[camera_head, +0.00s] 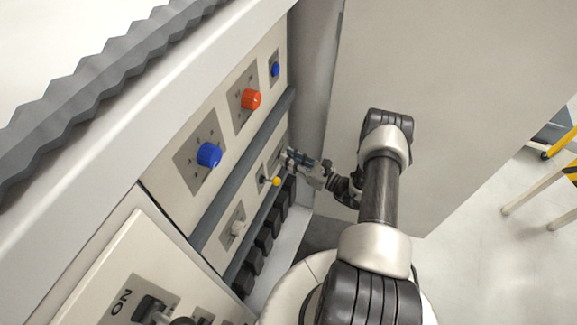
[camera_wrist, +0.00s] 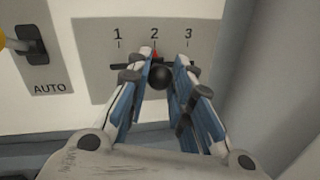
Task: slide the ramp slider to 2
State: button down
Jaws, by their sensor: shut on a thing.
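The ramp slider's light grey plate (camera_wrist: 88,62) in the wrist view carries the marks 1, 2 and 3 above a dark horizontal slot. The slider's round black knob (camera_wrist: 161,77) sits between my fingers, with its red pointer (camera_wrist: 155,54) just under the 2. My gripper (camera_wrist: 165,62) is shut on the knob, one finger on each side. In the head view my gripper (camera_head: 288,158) reaches the far end of the lower panel, and it hides the knob there.
Left of the plate is a black switch (camera_wrist: 34,47) marked AUTO. In the head view a yellow knob (camera_head: 277,181), a row of black blocks (camera_head: 264,240), blue knobs (camera_head: 209,155) and an orange knob (camera_head: 251,99) line the panels. A grey wall stands close to the plate's right.

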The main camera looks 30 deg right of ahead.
jog(key=c, duration=1.4)
grip_release()
jog(key=v, duration=1.2)
jog(key=shift+a, duration=0.1)
